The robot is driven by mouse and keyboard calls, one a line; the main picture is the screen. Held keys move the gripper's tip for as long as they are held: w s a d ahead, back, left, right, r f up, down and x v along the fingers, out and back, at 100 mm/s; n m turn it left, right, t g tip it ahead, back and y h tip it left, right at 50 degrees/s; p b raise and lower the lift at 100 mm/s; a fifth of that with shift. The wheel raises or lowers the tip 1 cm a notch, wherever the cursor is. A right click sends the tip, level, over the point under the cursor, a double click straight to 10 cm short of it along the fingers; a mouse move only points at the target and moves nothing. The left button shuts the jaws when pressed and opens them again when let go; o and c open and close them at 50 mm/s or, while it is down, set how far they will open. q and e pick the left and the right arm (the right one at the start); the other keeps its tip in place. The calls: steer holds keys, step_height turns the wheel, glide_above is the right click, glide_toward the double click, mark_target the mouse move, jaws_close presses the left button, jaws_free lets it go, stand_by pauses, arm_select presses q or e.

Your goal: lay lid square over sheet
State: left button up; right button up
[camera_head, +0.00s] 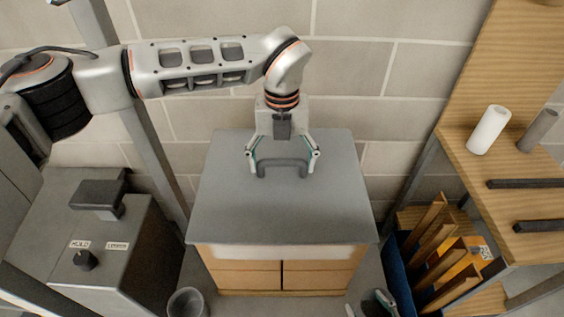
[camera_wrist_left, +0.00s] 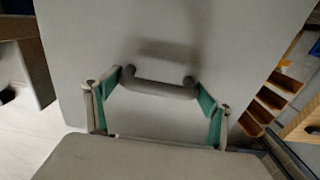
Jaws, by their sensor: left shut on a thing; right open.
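The lid (camera_head: 285,215) is a flat grey plate with a dark grey bar handle (camera_head: 282,165) near its back edge. It covers the top of a wooden-fronted cabinet (camera_head: 240,275), its edges roughly in line with it. My left gripper (camera_head: 282,160) is shut on the handle, with fingers at both ends of the bar. The left wrist view shows the handle (camera_wrist_left: 160,88) between the green-padded fingers. A pale band (camera_head: 285,252), perhaps the sheet's edge, shows below the lid's front edge; the rest is hidden. My right gripper (camera_head: 368,306) is open and empty at the bottom edge, partly cut off.
A grey machine with a knob (camera_head: 85,260) stands at the left, with a bin (camera_head: 187,302) beside the cabinet. At the right are a blue crate (camera_head: 397,275) with wooden dividers and a wooden rack with a white roll (camera_head: 489,130). A block wall stands behind.

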arm_select(q)
steer(key=o, duration=1.6)
steer(key=shift+c, duration=0.2)
arm_select(e)
steer(key=shift+w+a+r+p, duration=0.15)
steer(key=shift+r+p, duration=0.5)
steer(key=shift+p, duration=0.15)
arm_select(q)
step_height(320, 180, up, 12)
arm_select(e)
steer(key=shift+r, duration=0.1)
